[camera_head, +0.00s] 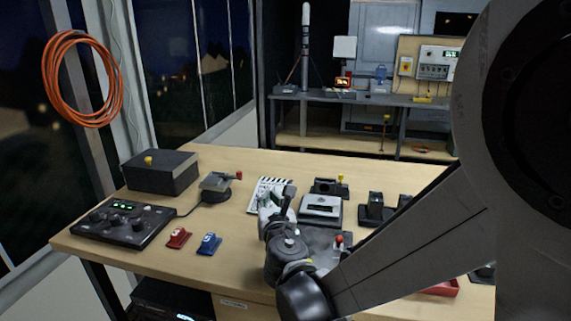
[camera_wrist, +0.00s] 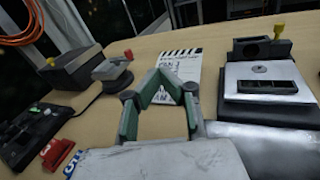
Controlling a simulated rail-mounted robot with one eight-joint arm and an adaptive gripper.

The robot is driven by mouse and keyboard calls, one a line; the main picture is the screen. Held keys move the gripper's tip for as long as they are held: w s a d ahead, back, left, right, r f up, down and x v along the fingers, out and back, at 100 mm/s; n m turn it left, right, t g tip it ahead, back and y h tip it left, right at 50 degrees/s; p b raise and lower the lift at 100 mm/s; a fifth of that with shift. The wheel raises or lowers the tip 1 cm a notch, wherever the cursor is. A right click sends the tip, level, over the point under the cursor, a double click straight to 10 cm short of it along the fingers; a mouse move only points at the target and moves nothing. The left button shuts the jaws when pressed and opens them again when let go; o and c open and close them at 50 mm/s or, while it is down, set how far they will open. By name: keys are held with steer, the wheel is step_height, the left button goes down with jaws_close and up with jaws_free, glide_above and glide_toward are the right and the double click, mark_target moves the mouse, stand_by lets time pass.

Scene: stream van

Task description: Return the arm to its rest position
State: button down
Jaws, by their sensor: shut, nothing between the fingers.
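My arm reaches in from the right in the head view. My gripper (camera_head: 284,192) is over the wooden table, near its middle. In the wrist view, my gripper's (camera_wrist: 162,78) green-padded fingers come together at their tips, with nothing held between them. A black-and-white clapperboard (camera_wrist: 180,68) lies just beyond the fingertips; it also shows in the head view (camera_head: 268,187), partly hidden by my gripper. I cannot tell the exact height of my gripper above the table.
The table (camera_head: 225,264) holds a mixer console (camera_head: 120,221), a dark box (camera_head: 158,171), a red block (camera_head: 178,238), a blue block (camera_head: 209,244) and a silver-topped device (camera_head: 320,208). More dark devices stand at the right. An orange cable coil (camera_head: 82,78) hangs at the left.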

steer(key=s+d+r+m+g+h, duration=0.1)
steer(key=s+d+m+h, duration=0.15)
steer(key=d+m, duration=0.5)
steer(key=s+d+r+m+g+h+p, duration=0.1)
steer(key=s+d+r+m+g+h, duration=0.15)
steer(key=d+m, duration=0.45)
steer(key=s+d+r+m+g+h, duration=0.1)
steer(key=s+d+m, duration=0.3)
steer(key=d+m, duration=0.3)
steer(key=s+d+f+m+g+y, duration=0.1)
steer(key=s+d+f+m+g, duration=0.1)
steer(key=s+m, duration=0.6)
steer(key=s+d+f+m+g+y+p, duration=0.1)
steer(key=s+d+f+m+g, duration=0.1)
steer(key=s+m, duration=0.5)
steer(key=s+d+g, duration=0.1)
steer(key=s+d, duration=0.1)
steer(key=s, duration=0.3)
steer(key=shift+d+m, duration=0.3)
steer(key=shift+m, duration=0.05)
steer(key=c, duration=2.4)
jaws_free()
steer(key=shift+c, duration=0.2)
